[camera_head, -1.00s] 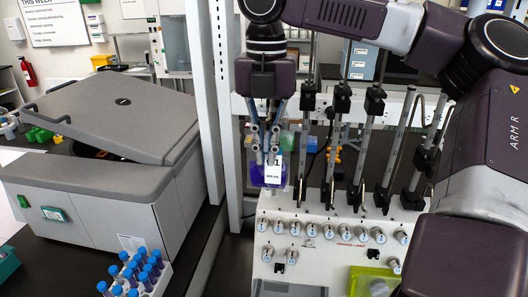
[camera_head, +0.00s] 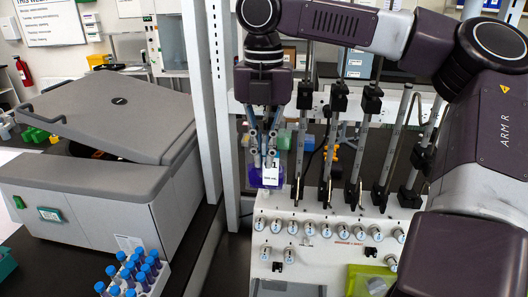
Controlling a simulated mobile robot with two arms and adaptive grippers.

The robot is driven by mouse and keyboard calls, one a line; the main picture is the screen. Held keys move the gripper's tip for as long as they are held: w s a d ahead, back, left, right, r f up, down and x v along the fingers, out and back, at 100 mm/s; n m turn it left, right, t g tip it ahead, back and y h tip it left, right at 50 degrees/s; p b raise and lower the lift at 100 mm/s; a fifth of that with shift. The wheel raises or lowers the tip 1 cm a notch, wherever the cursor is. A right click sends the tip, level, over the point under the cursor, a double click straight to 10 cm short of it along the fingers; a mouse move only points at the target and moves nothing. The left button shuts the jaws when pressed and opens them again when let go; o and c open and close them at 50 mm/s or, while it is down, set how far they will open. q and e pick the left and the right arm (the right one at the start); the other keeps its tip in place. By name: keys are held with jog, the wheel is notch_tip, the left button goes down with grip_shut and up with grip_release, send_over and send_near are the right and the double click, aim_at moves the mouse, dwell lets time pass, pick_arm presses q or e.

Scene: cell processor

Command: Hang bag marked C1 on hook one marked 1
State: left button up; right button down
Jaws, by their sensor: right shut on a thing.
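My right gripper (camera_head: 266,152) is shut and points down at the left side of the cell processor (camera_head: 320,240). Directly below and between its fingertips hangs a bag (camera_head: 254,181) with purple-blue contents and a white label (camera_head: 270,175). The label's print is too small to read surely, apart from what looks like a 1 at its top. The bag is in front of the left end of the row of black hook posts (camera_head: 303,125). Whether it touches a post or hook is hidden. My left gripper is not in view.
A large grey centrifuge (camera_head: 110,160) with its lid partly raised stands at the left. A rack of blue-capped tubes (camera_head: 135,275) sits at the bottom. A white upright frame post (camera_head: 200,100) stands just left of the gripper. A green-yellow bag (camera_head: 370,278) lies low at the processor's front right.

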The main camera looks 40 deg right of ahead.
jog(key=shift+f, duration=0.15)
jog(key=c, duration=2)
grip_release()
jog(key=shift+c, duration=0.2)
jog(key=o, duration=0.5)
jog(key=shift+r, duration=3.5)
